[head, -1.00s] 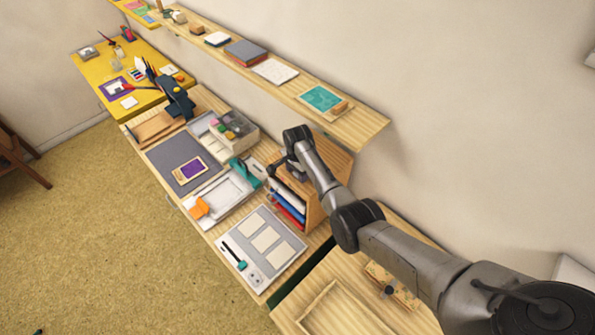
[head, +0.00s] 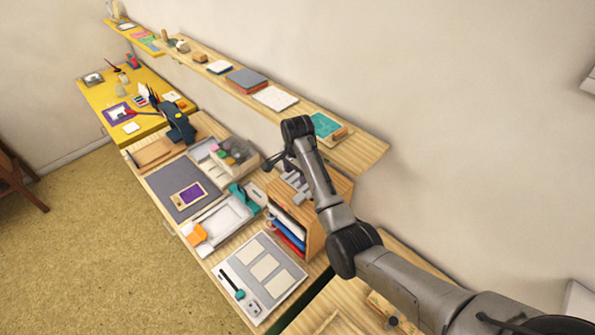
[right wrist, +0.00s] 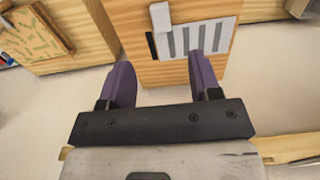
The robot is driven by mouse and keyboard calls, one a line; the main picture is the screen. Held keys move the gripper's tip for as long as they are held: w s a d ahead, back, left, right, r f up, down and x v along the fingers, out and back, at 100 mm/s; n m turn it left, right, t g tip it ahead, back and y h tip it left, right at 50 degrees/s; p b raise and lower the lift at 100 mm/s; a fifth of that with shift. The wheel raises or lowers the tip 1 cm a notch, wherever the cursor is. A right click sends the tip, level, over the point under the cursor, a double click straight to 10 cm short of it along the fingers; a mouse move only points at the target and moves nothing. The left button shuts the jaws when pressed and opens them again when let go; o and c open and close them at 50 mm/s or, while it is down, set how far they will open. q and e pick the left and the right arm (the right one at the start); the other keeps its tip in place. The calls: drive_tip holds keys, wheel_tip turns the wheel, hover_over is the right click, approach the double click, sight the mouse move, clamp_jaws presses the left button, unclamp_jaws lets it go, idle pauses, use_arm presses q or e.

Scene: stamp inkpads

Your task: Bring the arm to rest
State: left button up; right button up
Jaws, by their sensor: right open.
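My right arm comes in from the right in the head view, raised over the wooden file box. My right gripper (head: 272,162) is beyond the box top, small and partly hidden by the wrist. In the right wrist view its two purple fingers (right wrist: 162,78) stand wide apart with nothing between them. A wooden surface with a grey slotted piece (right wrist: 195,38) lies beyond the fingertips. The same grey piece (head: 297,186) shows on top of the file box (head: 318,222) in the head view. My left gripper is in neither view.
A wall shelf (head: 362,150) with books and a teal print runs behind my arm. The bench holds a grey mat (head: 178,205), white trays (head: 222,222), a box of coloured pads (head: 232,155) and a white board (head: 262,270). A yellow table (head: 100,92) stands far left.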

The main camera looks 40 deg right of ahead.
drive_tip(key=shift+r, duration=0.45)
idle(0.3)
